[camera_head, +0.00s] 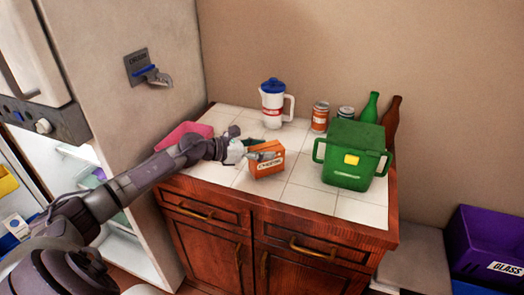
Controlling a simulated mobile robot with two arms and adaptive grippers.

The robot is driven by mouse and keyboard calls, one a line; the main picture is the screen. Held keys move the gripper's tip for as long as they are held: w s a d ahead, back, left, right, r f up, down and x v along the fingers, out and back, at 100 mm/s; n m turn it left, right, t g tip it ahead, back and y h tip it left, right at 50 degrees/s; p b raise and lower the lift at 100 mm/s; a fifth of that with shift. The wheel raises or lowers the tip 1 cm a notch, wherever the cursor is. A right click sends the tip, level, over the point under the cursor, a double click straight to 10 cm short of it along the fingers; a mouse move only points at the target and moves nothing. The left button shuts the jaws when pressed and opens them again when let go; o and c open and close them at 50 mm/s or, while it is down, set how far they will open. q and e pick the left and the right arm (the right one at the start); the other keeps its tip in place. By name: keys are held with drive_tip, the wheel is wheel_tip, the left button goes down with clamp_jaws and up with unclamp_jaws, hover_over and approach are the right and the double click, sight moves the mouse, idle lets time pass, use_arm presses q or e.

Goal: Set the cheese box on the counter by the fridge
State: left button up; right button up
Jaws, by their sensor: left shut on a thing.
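The cheese box (266,166) is a small orange carton with dark lettering on a white label. It is over the front middle of the white-tiled counter (305,193); I cannot tell whether its base touches the tiles. My left gripper (262,152) is shut on the top of the box, reaching in from the left. The fridge (60,165) stands at the left with its lower part open and shelves showing. My right gripper is not in view.
A pink item (184,133) lies behind my left arm. A white jug (273,104), cans (320,117), a green bottle (370,106) and a brown bottle (391,120) stand at the back. A green container (352,158) stands right of the box. A purple bin (487,243) is at far right.

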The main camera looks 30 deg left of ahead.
use_arm(q)
drive_tip(key=shift+f, duration=0.5)
drive_tip(key=o, duration=0.9)
drive_tip(key=shift+f, duration=0.2)
drive_tip(key=o, duration=0.4)
drive_tip(key=shift+o, duration=0.2)
drive_tip(key=shift+r, duration=0.1)
